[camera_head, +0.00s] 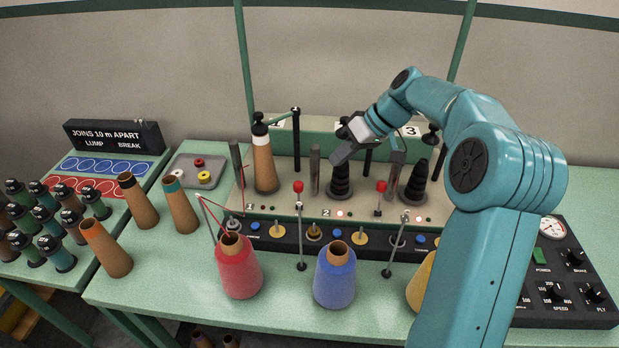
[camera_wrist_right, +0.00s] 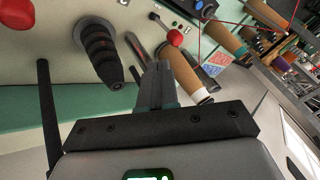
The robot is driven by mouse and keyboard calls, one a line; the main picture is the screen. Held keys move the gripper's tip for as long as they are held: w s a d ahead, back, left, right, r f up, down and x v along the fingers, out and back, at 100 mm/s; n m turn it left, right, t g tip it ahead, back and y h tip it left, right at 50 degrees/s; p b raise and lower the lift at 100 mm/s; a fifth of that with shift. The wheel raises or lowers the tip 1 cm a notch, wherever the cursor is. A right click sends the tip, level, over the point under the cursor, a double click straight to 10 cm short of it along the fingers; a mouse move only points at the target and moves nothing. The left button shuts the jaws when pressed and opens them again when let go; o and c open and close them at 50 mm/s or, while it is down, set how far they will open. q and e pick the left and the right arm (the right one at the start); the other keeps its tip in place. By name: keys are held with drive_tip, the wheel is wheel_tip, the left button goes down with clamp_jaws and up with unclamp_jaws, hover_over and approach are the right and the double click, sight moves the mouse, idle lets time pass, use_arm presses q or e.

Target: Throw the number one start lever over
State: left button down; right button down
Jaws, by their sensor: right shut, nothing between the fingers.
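The number one start lever (camera_head: 298,187) is a short upright stem with a red ball knob. It stands on the machine front, right of the "1" mark and the brown cone. Its red knob also shows in the wrist view (camera_wrist_right: 175,38), beyond my fingertips. My right gripper (camera_head: 338,158) is shut and empty. It hangs behind and to the right of that lever, above the black stepped cone holder of position two, apart from the knob. In the wrist view its fingers (camera_wrist_right: 161,84) are together. My left gripper is out of view.
A second red-knobbed lever (camera_head: 381,186) stands to the right. The brown cone (camera_head: 264,163), a dark post (camera_head: 315,170) and the black cone holder (camera_head: 340,186) crowd the space. Red (camera_head: 238,267) and blue (camera_head: 335,275) cones stand in front, with thin yarn guide rods.

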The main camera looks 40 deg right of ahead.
drive_tip(key=p, duration=0.2)
approach(299, 194)
drive_tip(key=w+f, duration=0.1)
drive_tip(key=f, duration=0.1)
drive_tip(key=w+f, duration=0.2)
drive_tip(key=shift+w+f, duration=0.15)
drive_tip(key=shift+f, duration=0.1)
